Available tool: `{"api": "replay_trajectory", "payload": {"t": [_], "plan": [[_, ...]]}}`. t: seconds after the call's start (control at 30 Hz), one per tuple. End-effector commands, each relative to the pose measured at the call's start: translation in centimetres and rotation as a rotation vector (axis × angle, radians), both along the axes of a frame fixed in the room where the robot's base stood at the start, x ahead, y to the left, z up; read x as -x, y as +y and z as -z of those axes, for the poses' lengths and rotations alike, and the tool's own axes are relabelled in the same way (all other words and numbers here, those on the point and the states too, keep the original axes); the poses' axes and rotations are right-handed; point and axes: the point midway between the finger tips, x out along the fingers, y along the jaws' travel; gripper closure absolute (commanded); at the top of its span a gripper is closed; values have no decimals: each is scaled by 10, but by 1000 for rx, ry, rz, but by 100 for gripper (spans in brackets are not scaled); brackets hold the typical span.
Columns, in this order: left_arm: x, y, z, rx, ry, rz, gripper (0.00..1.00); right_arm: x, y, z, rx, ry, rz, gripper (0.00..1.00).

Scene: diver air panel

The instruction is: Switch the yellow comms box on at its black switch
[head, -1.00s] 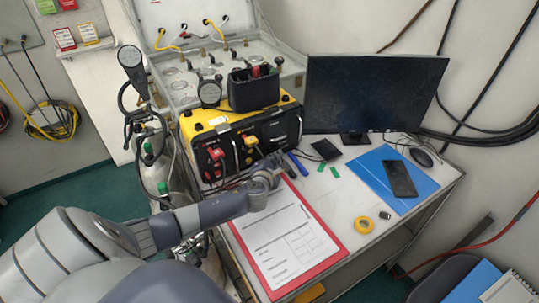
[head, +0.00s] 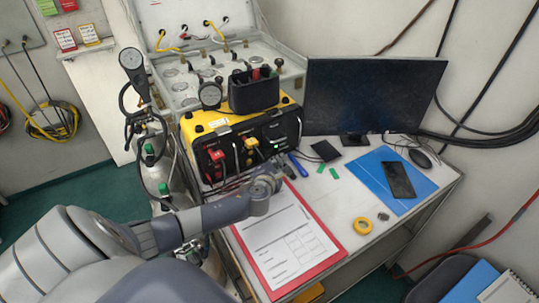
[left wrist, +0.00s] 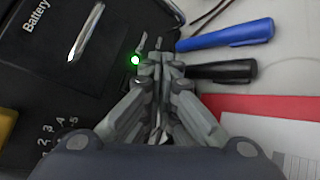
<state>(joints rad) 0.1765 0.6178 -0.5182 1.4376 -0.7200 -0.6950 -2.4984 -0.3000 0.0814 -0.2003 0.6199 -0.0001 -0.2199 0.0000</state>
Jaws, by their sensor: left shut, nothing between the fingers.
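The yellow comms box (head: 207,124) stands on the desk with its black front panel towards me. A small green light glows on that panel in the left wrist view (left wrist: 135,60). My left gripper (head: 278,162) is at the right part of the panel in the head view. In the left wrist view its shut, empty fingers (left wrist: 158,56) point at the panel right beside the green light. The black switch is not clearly seen; the fingers may hide it. I cannot tell whether the fingertips touch the panel. My right gripper is not in view.
A blue pen (left wrist: 228,34) and a black pen (left wrist: 222,71) lie just right of my fingers. A red clipboard (head: 335,252) with a form lies below my left wrist. A monitor (head: 375,92) stands right of the box. A gauge (head: 211,94) and black bin sit on the box.

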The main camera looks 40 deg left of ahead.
Motion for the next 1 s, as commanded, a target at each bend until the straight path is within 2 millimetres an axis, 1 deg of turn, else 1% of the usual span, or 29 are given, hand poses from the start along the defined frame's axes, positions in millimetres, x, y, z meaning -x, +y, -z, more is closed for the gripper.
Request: {"api": "replay_trajectory", "payload": {"t": [0.27, 0.73, 0.83, 1.0], "plan": [[1, -1, 0, 0, 1, 1, 100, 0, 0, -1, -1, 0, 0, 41], [17, -41, -7, 1, 2, 0, 100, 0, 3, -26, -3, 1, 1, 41], [19, -45, -6, 1, 0, 0, 100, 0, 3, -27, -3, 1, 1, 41], [19, -46, -5, 1, 0, 0, 100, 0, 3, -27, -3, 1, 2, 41]]}}
